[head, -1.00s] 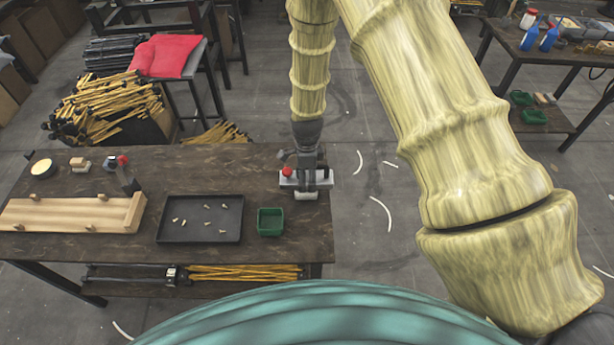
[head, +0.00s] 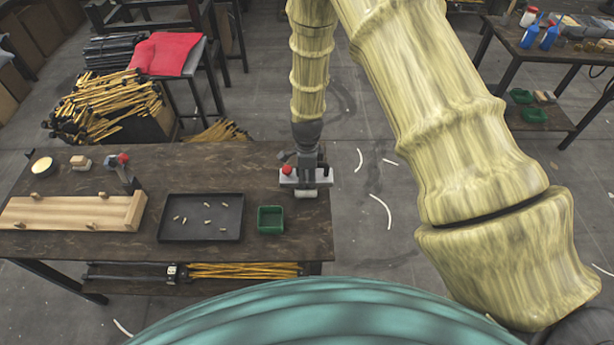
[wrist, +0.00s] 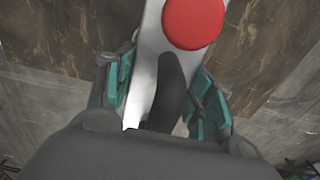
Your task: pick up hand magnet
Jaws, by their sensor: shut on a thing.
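The hand magnet (head: 318,178) is a pale metal bar with a red round knob and a dark handle, at the right end of the dark wooden workbench (head: 235,160). My gripper (head: 306,172) points down over it and is shut on it. In the wrist view, the magnet's pale body (wrist: 150,50) and red knob (wrist: 194,20) show between the teal-padded fingers of my gripper (wrist: 165,95), with the dark handle (wrist: 172,90) between them. Its lower part is hidden by my gripper. I cannot tell whether it touches the bench top.
A green bin (head: 270,220) and a black tray (head: 202,237) with several small pieces are left of the magnet. A wooden fixture (head: 70,213) and a red-topped tool (head: 122,170) stand farther left. Open floor (head: 365,245) lies beyond the bench's right edge.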

